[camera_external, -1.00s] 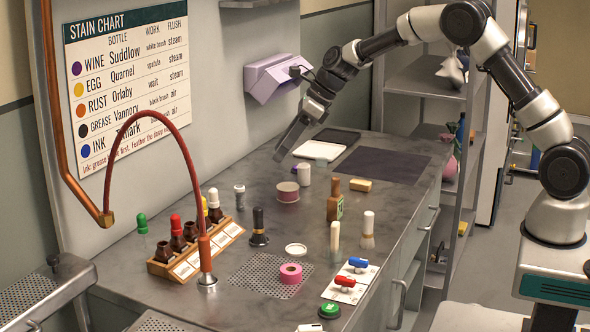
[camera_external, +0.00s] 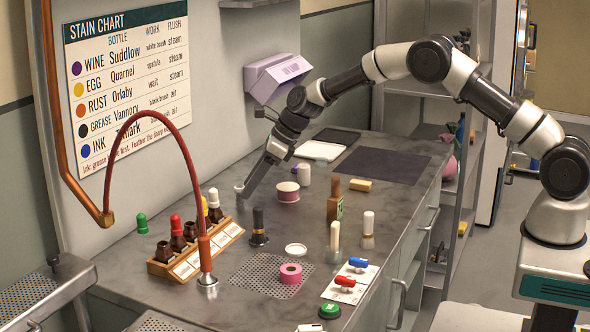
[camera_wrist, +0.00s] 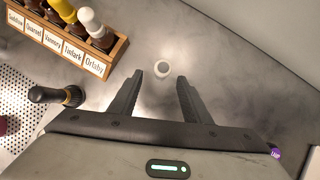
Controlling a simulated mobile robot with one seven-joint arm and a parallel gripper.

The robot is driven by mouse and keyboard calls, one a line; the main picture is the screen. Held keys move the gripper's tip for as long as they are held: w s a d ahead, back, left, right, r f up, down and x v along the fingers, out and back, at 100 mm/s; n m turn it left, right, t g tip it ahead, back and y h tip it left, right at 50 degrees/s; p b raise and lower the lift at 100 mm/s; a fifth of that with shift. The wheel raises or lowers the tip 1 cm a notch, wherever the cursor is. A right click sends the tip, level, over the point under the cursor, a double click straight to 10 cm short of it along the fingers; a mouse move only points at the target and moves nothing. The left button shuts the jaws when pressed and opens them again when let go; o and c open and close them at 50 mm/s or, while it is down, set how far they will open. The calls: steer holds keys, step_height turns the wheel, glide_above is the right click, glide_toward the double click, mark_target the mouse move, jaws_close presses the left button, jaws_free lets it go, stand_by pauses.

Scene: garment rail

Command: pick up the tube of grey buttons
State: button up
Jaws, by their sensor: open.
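I cannot tell how far the fingertips are above the tube.
A wooden rack of labelled bottles (camera_wrist: 70,45) stands left of the tube. A dark-handled stamp-like tool (camera_external: 259,228) stands nearer the camera. The worktop around the tube is clear.

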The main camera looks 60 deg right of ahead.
mark_target(245, 210)
steer(key=x, duration=0.4)
steer(key=shift+w+d+f, duration=0.1)
steer(key=shift+f, duration=0.1)
jaws_close()
